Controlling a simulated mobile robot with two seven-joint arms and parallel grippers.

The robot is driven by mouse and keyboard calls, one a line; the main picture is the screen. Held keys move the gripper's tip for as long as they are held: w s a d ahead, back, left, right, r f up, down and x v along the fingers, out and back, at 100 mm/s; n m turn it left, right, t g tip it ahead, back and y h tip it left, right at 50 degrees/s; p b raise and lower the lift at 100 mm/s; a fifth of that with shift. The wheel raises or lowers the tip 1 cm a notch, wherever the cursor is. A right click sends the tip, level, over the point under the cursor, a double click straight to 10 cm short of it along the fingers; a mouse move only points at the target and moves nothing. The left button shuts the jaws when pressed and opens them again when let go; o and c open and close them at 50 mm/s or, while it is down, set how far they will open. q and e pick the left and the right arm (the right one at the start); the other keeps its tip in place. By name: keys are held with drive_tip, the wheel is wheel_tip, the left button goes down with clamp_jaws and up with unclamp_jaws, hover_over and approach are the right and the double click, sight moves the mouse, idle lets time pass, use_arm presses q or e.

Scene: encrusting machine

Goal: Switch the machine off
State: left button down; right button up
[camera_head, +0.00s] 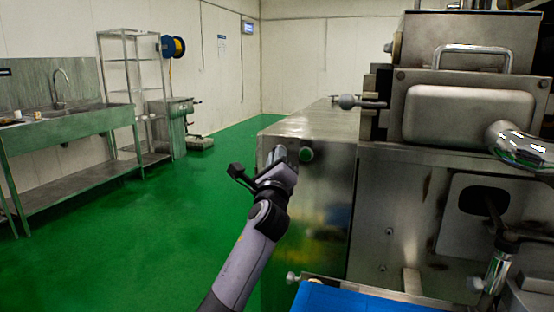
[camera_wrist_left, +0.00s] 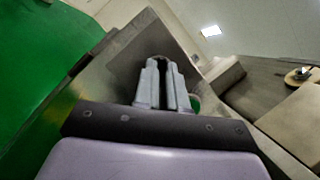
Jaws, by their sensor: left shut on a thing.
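The machine (camera_head: 325,215) is a large steel body filling the right half of the head view. A green round button (camera_head: 306,154) sits on its near end panel; a bit of green also shows beside my fingers in the left wrist view (camera_wrist_left: 195,103). My left gripper (camera_head: 277,155) is at this panel, just left of the green button. In the left wrist view its grey fingers (camera_wrist_left: 162,66) are close together at the steel panel, shut on a small dark switch that they mostly hide. The switch's position cannot be read. My right gripper is not in view.
A blue belt (camera_head: 365,300) lies low in front of the machine. A steel sink table (camera_head: 70,130) and a shelf rack (camera_head: 130,90) stand at the left wall. The green floor (camera_head: 150,220) between them and the machine is clear.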

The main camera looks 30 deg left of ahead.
use_arm(q)
drive_tip(key=shift+n, duration=0.3)
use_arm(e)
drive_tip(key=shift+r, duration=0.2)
use_arm(q)
drive_tip(key=shift+d+r+n+g+h+p, duration=0.15)
drive_tip(key=shift+n+g+h+p, duration=0.55)
drive_tip(key=shift+n+p, duration=1.9)
drive_tip(key=shift+a+r+n+g+h+p, duration=0.15)
drive_tip(key=shift+n+g+p, duration=1.1)
drive_tip(key=shift+n+p, duration=1.35)
drive_tip(key=shift+d+r+n+g+h+p, duration=0.1)
drive_tip(key=shift+r+n+g+h+p, duration=0.55)
drive_tip(key=shift+n+p, duration=1.95)
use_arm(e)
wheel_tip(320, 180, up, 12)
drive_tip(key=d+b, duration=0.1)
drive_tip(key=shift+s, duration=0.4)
use_arm(q)
drive_tip(key=shift+f+n+g, duration=0.4)
drive_tip(key=shift+f+n, duration=0.05)
drive_tip(key=shift+n, duration=0.35)
drive_tip(key=c, duration=1.2)
unclamp_jaws()
